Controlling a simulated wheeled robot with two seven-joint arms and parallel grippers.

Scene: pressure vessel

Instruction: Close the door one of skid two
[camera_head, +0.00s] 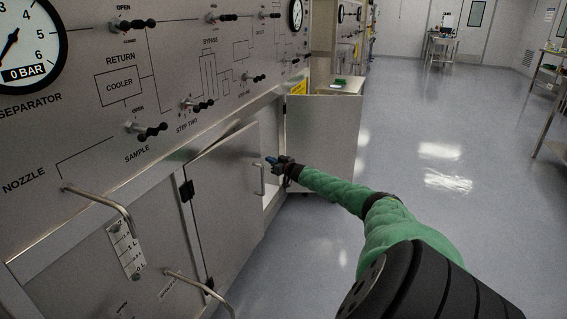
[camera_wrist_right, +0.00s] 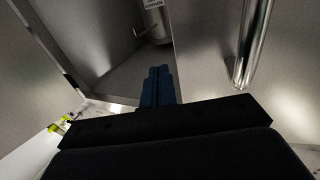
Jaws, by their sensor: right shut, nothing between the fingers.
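Two grey metal doors stand at the skid's lower cabinet. The nearer door (camera_head: 225,205) is hinged on its left and stands partly open, with a bar handle (camera_head: 259,180) near its free edge. The farther door (camera_head: 327,150) stands wide open. No label shows which is door one. My right gripper (camera_head: 271,161) is shut and empty, beside the nearer door's free edge and handle, at the cabinet opening. In the right wrist view its blue fingers (camera_wrist_right: 158,86) point into the opening, and a bar handle (camera_wrist_right: 254,45) is to their right, apart from them. My left gripper is out of view.
The skid panel (camera_head: 120,85) with gauges and valve knobs rises above the doors. A small table (camera_head: 340,86) stands behind the farther door. The floor (camera_head: 430,165) to the right is clear.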

